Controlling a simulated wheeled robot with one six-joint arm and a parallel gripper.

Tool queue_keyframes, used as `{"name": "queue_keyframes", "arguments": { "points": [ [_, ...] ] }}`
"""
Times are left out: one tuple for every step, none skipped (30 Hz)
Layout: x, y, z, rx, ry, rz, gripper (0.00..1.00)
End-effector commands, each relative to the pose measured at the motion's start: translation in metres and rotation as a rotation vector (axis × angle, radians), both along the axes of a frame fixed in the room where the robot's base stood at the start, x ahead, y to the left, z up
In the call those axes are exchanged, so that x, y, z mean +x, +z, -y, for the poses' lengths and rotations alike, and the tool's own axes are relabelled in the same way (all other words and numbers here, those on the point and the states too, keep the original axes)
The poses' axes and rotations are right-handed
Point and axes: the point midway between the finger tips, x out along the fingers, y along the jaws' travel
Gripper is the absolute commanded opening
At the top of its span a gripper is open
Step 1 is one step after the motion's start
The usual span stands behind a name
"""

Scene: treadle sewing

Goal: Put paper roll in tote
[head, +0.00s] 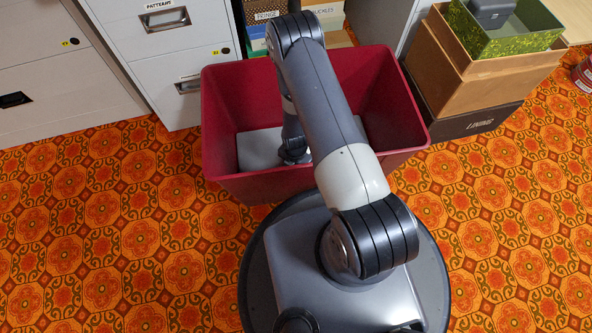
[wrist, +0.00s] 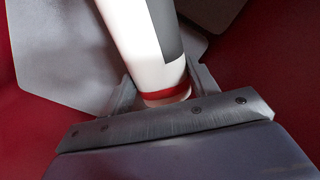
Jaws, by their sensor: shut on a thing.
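The tote (head: 265,188) is a deep red open bin on the floor, in the middle of the head view. My arm reaches down into it, and the arm hides my gripper and the roll there. In the wrist view my gripper (wrist: 164,88) is shut on the paper roll (wrist: 135,40). The roll is white with a grey patch and a red band near its end by the gripper. Red tote walls (wrist: 255,60) surround it in the wrist view. I cannot tell whether the roll's hidden far end touches anything.
A flat pale grey thing (head: 258,149) lies in the tote's bottom. White filing cabinets (head: 178,55) and a shelf stand behind the tote. Stacked boxes (head: 480,65) stand close to its right, a green one on top. The orange patterned floor (head: 90,240) is clear at left.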

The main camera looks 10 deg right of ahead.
Motion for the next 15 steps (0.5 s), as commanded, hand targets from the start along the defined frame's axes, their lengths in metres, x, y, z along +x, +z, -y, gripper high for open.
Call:
{"name": "queue_keyframes", "arguments": {
  "points": [
    [-0.001, -0.009, 0.000, 0.000, 0.000, -0.001, 0.28],
    [-0.001, -0.014, 0.000, -0.001, 0.000, -0.002, 0.28],
    [-0.001, -0.021, 0.000, 0.000, 0.000, -0.001, 0.28],
    [0.000, -0.025, 0.000, 0.000, 0.000, -0.001, 0.28],
    [-0.001, -0.029, 0.000, 0.000, 0.000, -0.001, 0.28],
    [-0.001, -0.033, 0.000, 0.000, 0.000, -0.001, 0.28],
    [-0.001, -0.033, 0.000, 0.000, 0.000, -0.001, 0.28],
    [0.000, -0.033, 0.000, 0.001, 0.000, -0.001, 0.28],
    [0.000, -0.032, 0.000, 0.000, 0.000, 0.000, 0.28],
    [0.000, -0.032, 0.000, 0.001, 0.000, 0.001, 0.28],
    [0.000, -0.031, 0.000, 0.000, 0.000, 0.000, 0.28],
    [0.000, -0.031, 0.000, 0.000, 0.000, 0.000, 0.28],
    [0.000, -0.031, 0.000, 0.000, 0.000, 0.000, 0.28],
    [0.000, -0.032, 0.000, 0.001, 0.000, -0.001, 0.28],
    [0.000, -0.033, 0.000, 0.001, 0.000, -0.001, 0.28]
  ]
}}
